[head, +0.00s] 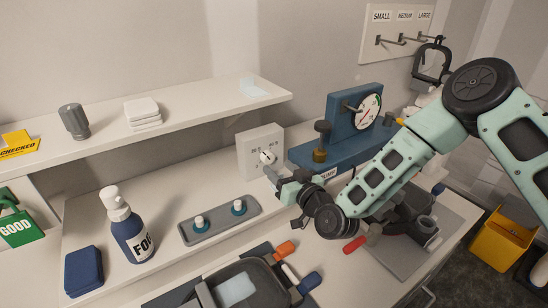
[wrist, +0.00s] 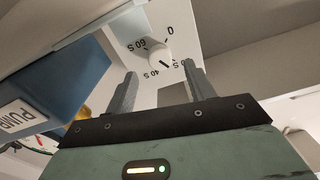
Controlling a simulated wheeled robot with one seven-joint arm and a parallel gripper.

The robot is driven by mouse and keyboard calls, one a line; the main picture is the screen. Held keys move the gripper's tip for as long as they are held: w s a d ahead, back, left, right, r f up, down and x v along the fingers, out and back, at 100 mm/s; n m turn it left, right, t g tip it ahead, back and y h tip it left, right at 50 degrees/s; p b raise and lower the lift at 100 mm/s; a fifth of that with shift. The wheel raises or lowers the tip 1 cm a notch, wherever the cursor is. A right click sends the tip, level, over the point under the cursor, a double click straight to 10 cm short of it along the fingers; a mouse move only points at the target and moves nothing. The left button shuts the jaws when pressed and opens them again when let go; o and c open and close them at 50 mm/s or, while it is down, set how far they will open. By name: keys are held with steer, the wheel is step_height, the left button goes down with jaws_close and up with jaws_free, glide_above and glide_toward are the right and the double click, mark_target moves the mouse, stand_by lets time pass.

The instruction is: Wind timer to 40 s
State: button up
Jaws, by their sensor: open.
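The timer is a white box (head: 251,150) standing on the bench under the shelf, with a round white knob (head: 268,157) on its front. In the wrist view the timer face (wrist: 185,20) appears upside down. "60 S", "40 S" and "0" show around the knob (wrist: 157,52); another label is partly hidden by the right finger. A dark mark at the knob's edge lies near the "40 S" lettering, but its exact setting is unclear. My gripper (head: 270,172) is open in front of the knob, its fingers (wrist: 160,70) apart on either side and apparently not touching it.
A blue pump unit (head: 355,130) with a gauge (head: 368,111) stands right of the timer. The shelf (head: 190,122) overhangs behind.

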mark_target(270, 160)
steer(key=shift+p+x, duration=0.45)
steer(key=shift+x, duration=1.45)
steer(key=c, duration=1)
steer(key=shift+o, duration=0.2)
steer(key=o, duration=1)
steer(key=shift+c, duration=0.2)
steer(key=shift+s, duration=0.15)
steer(key=b+v, duration=0.6)
steer(key=v, duration=1.1)
steer(key=shift+d, duration=0.2)
